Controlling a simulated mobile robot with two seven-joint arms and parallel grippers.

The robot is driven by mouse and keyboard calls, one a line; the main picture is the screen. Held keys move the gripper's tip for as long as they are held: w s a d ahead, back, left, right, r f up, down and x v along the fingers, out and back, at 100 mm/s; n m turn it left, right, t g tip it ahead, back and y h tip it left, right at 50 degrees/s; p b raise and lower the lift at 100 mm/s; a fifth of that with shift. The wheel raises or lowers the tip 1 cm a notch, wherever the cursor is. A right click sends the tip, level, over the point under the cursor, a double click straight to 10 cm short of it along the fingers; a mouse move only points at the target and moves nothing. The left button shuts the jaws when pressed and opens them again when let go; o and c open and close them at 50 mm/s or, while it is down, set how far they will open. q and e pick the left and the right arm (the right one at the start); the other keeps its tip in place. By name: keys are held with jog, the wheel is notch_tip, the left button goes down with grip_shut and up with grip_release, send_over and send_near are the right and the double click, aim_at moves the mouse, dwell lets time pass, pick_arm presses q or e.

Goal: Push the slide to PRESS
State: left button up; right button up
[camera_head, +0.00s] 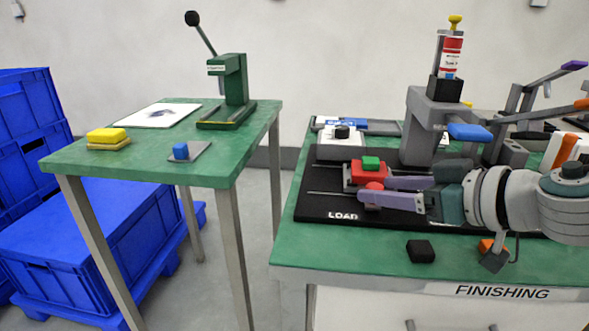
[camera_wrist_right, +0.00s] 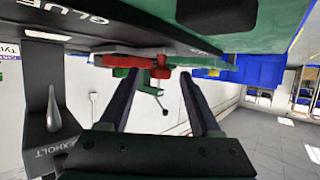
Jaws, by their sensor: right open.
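The slide is a red block (camera_head: 369,171) with a green piece (camera_head: 371,162) on top, on a black base (camera_head: 320,205) near its LOAD mark. A round red knob (camera_head: 374,186) is on its near side. My right gripper (camera_head: 372,189) reaches in from the right, open, with one lavender finger on either side of the knob. Contact with the knob cannot be told. In the right wrist view the red slide (camera_wrist_right: 125,61) hangs upside down ahead of the two dark fingers (camera_wrist_right: 158,90). The PRESS mark is not visible. My left gripper is not in view.
A grey press (camera_head: 430,130) with a blue pad (camera_head: 469,132) stands behind my right arm. A white box with a black knob (camera_head: 342,140) is behind the slide. A black block (camera_head: 420,251) lies near the front edge. A second green table (camera_head: 220,165) stands left, across a gap.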

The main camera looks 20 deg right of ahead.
grip_shut()
dwell(0.3)
dwell(1.0)
